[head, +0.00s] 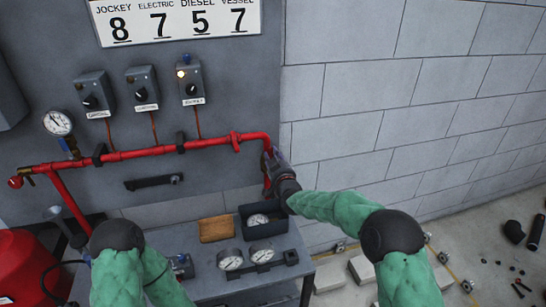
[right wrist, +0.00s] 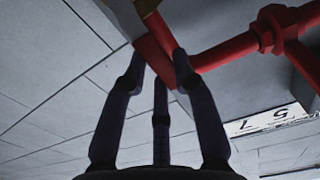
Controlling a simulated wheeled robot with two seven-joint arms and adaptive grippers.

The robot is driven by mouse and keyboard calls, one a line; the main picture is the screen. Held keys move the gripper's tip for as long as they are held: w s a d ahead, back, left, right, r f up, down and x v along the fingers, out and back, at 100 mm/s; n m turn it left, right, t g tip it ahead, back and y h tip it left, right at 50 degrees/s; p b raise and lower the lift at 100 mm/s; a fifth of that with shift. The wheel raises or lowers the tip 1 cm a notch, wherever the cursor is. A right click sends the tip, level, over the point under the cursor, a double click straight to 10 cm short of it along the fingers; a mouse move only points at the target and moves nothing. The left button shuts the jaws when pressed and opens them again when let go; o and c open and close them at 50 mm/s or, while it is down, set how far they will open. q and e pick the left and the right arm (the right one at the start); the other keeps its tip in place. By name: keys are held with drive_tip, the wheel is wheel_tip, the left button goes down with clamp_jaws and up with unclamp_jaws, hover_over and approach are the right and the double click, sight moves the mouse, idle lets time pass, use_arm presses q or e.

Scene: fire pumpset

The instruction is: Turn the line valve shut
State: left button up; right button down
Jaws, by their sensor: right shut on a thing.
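The line valve's red lever (right wrist: 152,52) shows in the right wrist view between my right gripper's fingers, with a brass-coloured part above it. My right gripper (right wrist: 158,62) is shut on this red lever. In the head view the right gripper (head: 272,162) is at the right end of the red pipe (head: 170,151), where the pipe bends down. The fingers and wrist hide most of the valve there. My left arm's green sleeve shows at the lower left of the head view, but its gripper is out of view.
A grey bench (head: 205,283) below holds several round gauges (head: 230,259), a dark bin (head: 284,221) and a tan tray (head: 216,228). Three control boxes (head: 143,88) and a pressure gauge (head: 57,123) are above the pipe. Blocks and black fittings lie on the floor at right.

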drive_tip(key=shift+a, duration=0.15)
drive_tip(key=s+a+f+n+p, duration=0.1)
drive_tip(key=a+f+n, duration=0.6)
drive_tip(key=n, duration=1.1)
drive_tip(key=shift+s+a, duration=0.4)
drive_tip(key=shift+s, duration=0.15)
drive_tip(key=shift+f, duration=0.15)
drive_tip(key=c, duration=1)
unclamp_jaws()
drive_tip(key=shift+o, duration=0.2)
